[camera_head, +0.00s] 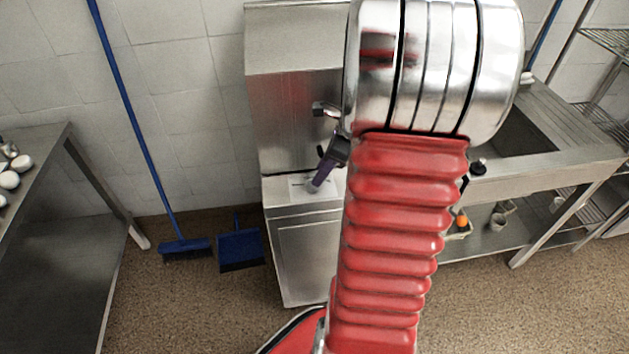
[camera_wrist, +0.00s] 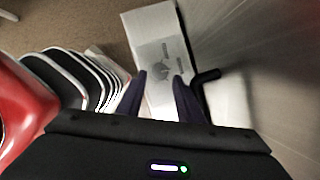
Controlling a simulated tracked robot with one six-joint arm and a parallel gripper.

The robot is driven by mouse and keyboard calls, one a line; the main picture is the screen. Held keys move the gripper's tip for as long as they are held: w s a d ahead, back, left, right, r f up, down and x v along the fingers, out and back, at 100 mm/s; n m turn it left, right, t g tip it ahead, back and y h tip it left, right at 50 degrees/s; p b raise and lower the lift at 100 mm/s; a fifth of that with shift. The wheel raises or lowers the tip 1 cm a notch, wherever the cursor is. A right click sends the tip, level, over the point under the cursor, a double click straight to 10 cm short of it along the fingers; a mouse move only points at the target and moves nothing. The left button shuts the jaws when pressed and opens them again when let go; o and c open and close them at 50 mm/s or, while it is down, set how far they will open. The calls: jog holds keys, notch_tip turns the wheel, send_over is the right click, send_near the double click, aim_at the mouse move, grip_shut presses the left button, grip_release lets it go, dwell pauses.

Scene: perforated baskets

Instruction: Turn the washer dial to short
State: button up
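The washer (camera_head: 305,235) is a stainless steel machine with a tall upper part against the tiled wall, partly hidden behind my arm. A pale control plate (camera_head: 297,186) lies on its lower front ledge; the plate also shows in the wrist view (camera_wrist: 176,46). A grey rounded shape, apparently the dial (camera_head: 312,187), is at the tips of my gripper (camera_head: 319,180). In the wrist view my gripper (camera_wrist: 160,80) has its two dark fingers apart, with the plate and a greyish shape showing between and beyond the tips. I cannot tell the dial's setting or whether the fingers touch it.
A black handle (camera_wrist: 208,76) stands close to the right finger. A blue broom (camera_head: 185,247) and dustpan (camera_head: 240,249) are on the floor left of the washer. A steel table (camera_head: 60,215) is at the left; a sink counter (camera_head: 555,140) is at the right.

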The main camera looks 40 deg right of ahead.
aim_at(313, 187)
jog(key=shift+x, duration=2.6)
jog(key=shift+s+d, duration=0.1)
jog(key=shift+c, duration=0.2)
jog(key=c, duration=0.7)
jog(key=shift+d+n+g, duration=0.1)
jog(key=shift+n+g, duration=0.2)
jog(key=shift+n, duration=0.7)
jog(key=shift+r, duration=0.1)
jog(key=o, duration=0.7)
jog(key=shift+o, duration=0.2)
